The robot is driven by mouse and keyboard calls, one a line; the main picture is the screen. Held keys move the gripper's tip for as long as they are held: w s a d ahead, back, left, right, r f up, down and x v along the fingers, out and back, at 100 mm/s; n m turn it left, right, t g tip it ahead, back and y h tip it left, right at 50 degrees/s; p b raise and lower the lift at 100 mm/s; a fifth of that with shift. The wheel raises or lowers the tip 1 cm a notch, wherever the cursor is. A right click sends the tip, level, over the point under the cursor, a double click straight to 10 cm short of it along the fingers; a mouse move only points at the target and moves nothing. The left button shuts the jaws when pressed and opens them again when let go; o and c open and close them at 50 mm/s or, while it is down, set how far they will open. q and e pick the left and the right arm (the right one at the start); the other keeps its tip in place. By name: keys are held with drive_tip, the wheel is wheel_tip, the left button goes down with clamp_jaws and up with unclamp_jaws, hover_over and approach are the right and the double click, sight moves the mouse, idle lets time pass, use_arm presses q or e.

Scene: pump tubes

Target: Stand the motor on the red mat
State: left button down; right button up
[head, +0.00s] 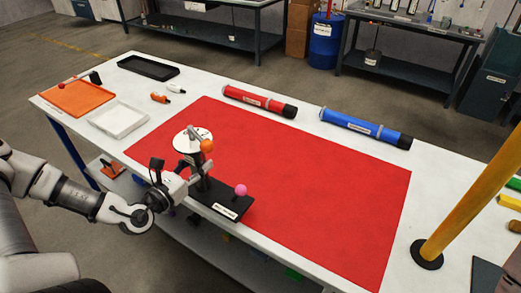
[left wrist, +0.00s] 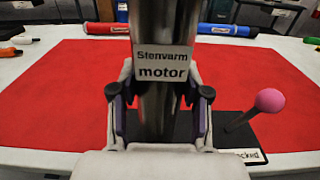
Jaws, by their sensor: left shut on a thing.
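The motor (left wrist: 160,108) is an upright steel cylinder with a white label reading "Stenvarm motor". In the head view a pale round disc (head: 184,146) and a short lever with an orange ball (head: 207,146) show at its top. My left gripper (left wrist: 160,105) is shut around the cylinder's sides; it also shows in the head view (head: 190,178). The motor is at a black base plate (head: 214,197) with a pink-ball lever (head: 240,190), at the front edge of the red mat (head: 320,200). The cylinder's foot is hidden, so I cannot tell whether it touches the plate. My right gripper is out of view.
A red tube (head: 258,101) and a blue tube (head: 362,127) lie behind the mat. A white tray (head: 118,119), an orange tray (head: 77,97) and a black tray (head: 148,67) are at left. A yellow pole (head: 470,195) stands at right. Most of the mat is bare.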

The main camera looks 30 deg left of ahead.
use_arm(q)
drive_tip(key=w+b, duration=0.2)
drive_tip(key=w, duration=0.1)
drive_tip(key=w+b, duration=0.1)
drive_tip(key=shift+w+a+f+b, duration=0.2)
drive_tip(key=shift+f+b, duration=0.05)
drive_tip(key=shift+b, duration=0.05)
drive_tip(key=w+f, duration=0.4)
drive_tip(key=w, duration=0.6)
drive_tip(key=shift+w+a, duration=0.3)
drive_tip(key=shift+s+f+b, duration=0.1)
drive_tip(key=shift+f+b, duration=0.1)
drive_tip(key=shift+b, duration=0.15)
drive_tip(key=c, duration=0.5)
unclamp_jaws()
drive_tip(key=shift+c, duration=0.2)
drive_tip(key=shift+r, duration=0.15)
